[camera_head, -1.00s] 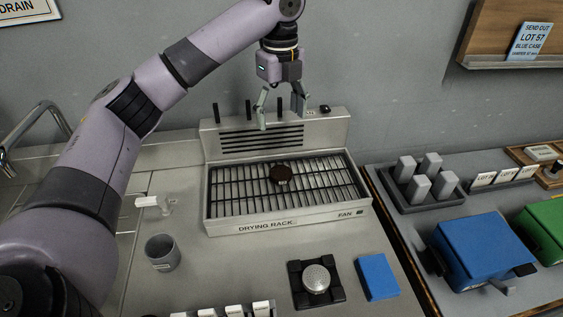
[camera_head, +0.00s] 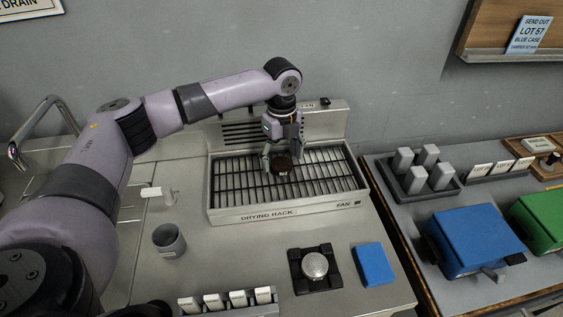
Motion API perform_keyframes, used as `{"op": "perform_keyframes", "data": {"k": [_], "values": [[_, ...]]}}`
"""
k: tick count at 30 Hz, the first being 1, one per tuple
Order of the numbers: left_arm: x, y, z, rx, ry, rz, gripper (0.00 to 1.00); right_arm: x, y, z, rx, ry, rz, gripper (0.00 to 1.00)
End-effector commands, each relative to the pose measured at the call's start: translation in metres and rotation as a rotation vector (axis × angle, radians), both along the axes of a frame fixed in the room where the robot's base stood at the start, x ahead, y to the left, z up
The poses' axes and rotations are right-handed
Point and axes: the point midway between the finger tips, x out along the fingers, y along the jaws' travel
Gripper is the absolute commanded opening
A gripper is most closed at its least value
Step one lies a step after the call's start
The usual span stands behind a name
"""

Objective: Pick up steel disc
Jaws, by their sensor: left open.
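A dark brown round disc (camera_head: 283,165) sits on the bars of the drying rack (camera_head: 232,180), near the rack's middle. I cannot tell from its colour whether it is steel. My left gripper (camera_head: 282,157) points down right at the disc, with its fingers spread and one seen on either side of it. The gripper is open and the disc appears to rest on the rack; contact with the fingers cannot be made out. A silver dimpled round piece (camera_head: 315,265) sits in a black holder at the front. My right gripper is not in view.
The rack has a raised back panel behind the gripper. A grey cup (camera_head: 169,241), a blue block (camera_head: 374,264) and a row of white labelled tags (camera_head: 238,299) stand in front. On the right bench are a blue case (camera_head: 473,240), a green case (camera_head: 545,221) and grey blocks (camera_head: 416,172).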

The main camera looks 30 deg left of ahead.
Motion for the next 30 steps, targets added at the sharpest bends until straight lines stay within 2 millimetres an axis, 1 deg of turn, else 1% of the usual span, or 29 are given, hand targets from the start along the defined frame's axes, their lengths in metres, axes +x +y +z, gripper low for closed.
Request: {"op": "perform_keyframes", "data": {"k": [1,4,11,30], "values": [[-0.0006,0.0000,-0.0055,0.000,0.002,0.000,0.71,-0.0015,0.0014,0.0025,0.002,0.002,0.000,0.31],[-0.0007,0.0001,-0.0134,0.000,0.001,-0.001,0.71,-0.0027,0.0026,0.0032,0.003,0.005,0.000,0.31],[-0.0004,-0.0002,-0.0152,0.000,-0.001,-0.001,0.71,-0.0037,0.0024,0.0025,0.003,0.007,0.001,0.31],[-0.0004,-0.0002,-0.0146,0.000,-0.001,-0.001,0.29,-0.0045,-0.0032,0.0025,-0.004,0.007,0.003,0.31]]}}
